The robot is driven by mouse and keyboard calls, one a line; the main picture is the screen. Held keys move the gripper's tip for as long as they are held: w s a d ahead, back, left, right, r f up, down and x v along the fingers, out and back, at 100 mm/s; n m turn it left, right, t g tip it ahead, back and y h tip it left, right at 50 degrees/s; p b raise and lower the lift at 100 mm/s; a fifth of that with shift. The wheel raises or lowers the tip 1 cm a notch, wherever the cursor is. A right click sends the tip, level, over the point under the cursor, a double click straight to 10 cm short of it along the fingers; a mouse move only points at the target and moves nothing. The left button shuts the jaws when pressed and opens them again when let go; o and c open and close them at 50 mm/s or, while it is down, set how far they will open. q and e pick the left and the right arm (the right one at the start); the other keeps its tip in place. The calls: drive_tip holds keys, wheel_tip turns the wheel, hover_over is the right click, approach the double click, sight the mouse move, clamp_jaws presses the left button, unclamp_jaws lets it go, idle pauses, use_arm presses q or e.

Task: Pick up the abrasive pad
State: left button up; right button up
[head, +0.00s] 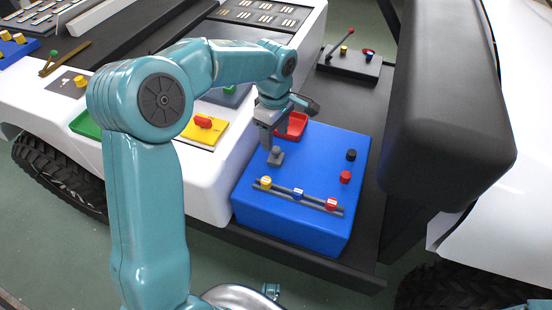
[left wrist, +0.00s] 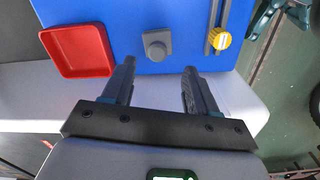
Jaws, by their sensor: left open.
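A small grey block with a rounded knob on top (head: 276,156) stands on the blue box (head: 250,205); I take it for the abrasive pad, though its surface is too small to tell. In the left wrist view the same grey block (left wrist: 157,45) sits just beyond the fingertips, roughly midway between them. My left gripper (head: 273,140) points down close to the block from behind it in the head view. It is open and empty, with the two fingers (left wrist: 159,70) apart.
A red tray (head: 292,126) lies beside the block, also seen in the left wrist view (left wrist: 78,50). A grey rail (head: 298,195) with yellow, blue and red knobs runs along the box's front. Black (head: 351,155) and red (head: 345,176) knobs stand to the right.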

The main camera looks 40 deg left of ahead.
sight(274, 148)
use_arm(q)
drive_tip(key=f, duration=0.3)
drive_tip(key=f+b, duration=0.1)
drive_tip(key=f, duration=0.3)
drive_tip(key=shift+w+a, duration=0.15)
drive_tip(key=shift+w, duration=0.05)
drive_tip(key=shift+r, duration=0.1)
clamp_jaws()
